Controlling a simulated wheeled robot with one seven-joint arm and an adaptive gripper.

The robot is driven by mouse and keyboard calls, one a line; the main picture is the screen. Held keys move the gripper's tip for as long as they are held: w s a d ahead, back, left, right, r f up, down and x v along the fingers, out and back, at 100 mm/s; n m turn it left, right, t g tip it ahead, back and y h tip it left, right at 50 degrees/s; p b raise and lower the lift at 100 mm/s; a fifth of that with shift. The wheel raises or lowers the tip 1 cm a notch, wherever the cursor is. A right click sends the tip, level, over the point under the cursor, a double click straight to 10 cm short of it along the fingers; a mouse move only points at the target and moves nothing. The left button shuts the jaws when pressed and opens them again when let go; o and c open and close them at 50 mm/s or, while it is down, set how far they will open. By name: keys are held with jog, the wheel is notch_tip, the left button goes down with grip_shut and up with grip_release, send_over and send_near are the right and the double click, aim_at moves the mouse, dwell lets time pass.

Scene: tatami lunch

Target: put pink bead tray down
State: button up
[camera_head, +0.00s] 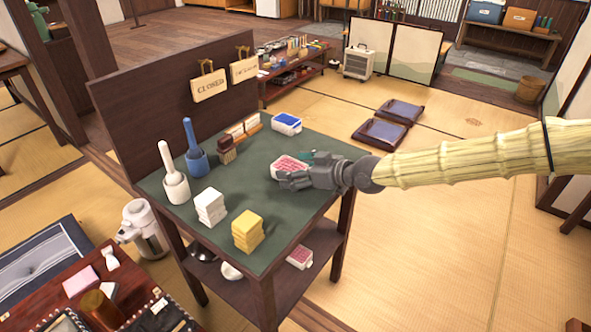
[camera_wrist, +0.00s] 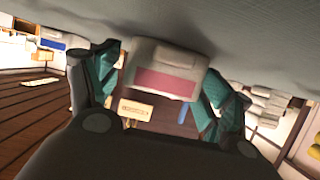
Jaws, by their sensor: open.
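The pink bead tray (camera_head: 289,167) is a small white tray with pink contents. It appears to rest on the green tabletop (camera_head: 262,190), near its right side. My gripper (camera_head: 297,172) is low over the table at the tray, with its fingers partly hiding it. In the wrist view the tray (camera_wrist: 164,80) lies between the two teal-padded fingers (camera_wrist: 158,92). The gripper is open; small gaps seem to show beside the tray, but contact is hard to tell.
A blue tray (camera_head: 287,122) stands at the back. Brushes (camera_head: 228,148), mallet-like tools in cups (camera_head: 196,160), white blocks (camera_head: 210,207) and yellow blocks (camera_head: 248,230) share the tabletop. A dark upright board (camera_head: 150,100) closes the back-left edge. Another pink tray (camera_head: 299,257) is on the lower shelf.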

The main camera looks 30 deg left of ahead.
jog(key=shift+r, duration=0.15)
jog(key=shift+p+v, duration=0.35)
jog(key=shift+v, duration=5.7)
